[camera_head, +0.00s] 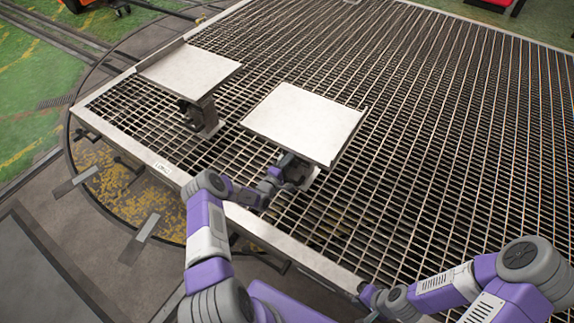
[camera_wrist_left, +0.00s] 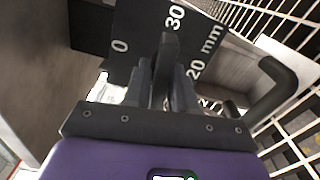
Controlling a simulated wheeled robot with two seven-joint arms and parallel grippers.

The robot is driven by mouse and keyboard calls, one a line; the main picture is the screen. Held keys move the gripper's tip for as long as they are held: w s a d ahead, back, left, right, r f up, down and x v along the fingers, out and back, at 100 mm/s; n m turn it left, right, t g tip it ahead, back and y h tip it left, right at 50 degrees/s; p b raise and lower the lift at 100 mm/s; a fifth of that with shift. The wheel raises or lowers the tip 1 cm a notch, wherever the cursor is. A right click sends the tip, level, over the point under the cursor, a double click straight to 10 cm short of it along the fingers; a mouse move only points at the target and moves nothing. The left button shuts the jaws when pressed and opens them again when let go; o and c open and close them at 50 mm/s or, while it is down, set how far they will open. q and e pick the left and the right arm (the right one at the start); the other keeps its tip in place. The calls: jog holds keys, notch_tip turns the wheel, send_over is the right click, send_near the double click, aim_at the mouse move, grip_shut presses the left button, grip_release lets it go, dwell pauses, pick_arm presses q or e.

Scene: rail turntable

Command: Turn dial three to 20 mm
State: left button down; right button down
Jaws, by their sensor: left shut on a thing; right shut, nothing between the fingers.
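A dark dial plate (camera_wrist_left: 208,42) with white marks "0", "30" and "20 mm" fills the upper middle of the left wrist view. A dark grey dial handle (camera_wrist_left: 168,50) stands in front of it, its tip just below the "30". My left gripper (camera_wrist_left: 165,85) is shut on this handle. In the head view my left gripper (camera_head: 277,176) is under the near edge of the right-hand pale plate (camera_head: 305,122), and the dial is too small to read. No dial number shows. My right gripper (camera_head: 366,294) is shut and empty near the bottom edge.
A second pale plate (camera_head: 190,68) stands on a bracket (camera_head: 200,118) to the left. Both stand over a metal grating (camera_head: 430,130) with a pale border. A bent dark bar (camera_wrist_left: 276,88) is right of the dial. The grating at right is clear.

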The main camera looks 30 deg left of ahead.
pick_arm(q)
jog(key=n, duration=0.3)
jog(key=n+b, duration=0.1)
jog(key=n, duration=0.8)
jog(key=shift+n, duration=0.3)
jog(key=n, duration=0.2)
jog(key=shift+n, duration=0.4)
jog(key=c, duration=1.3)
grip_release()
jog(key=shift+n, duration=0.3)
jog(key=o, duration=1.3)
jog(key=s+p, duration=0.5)
jog(key=s, duration=0.4)
jog(key=shift+a, duration=0.35)
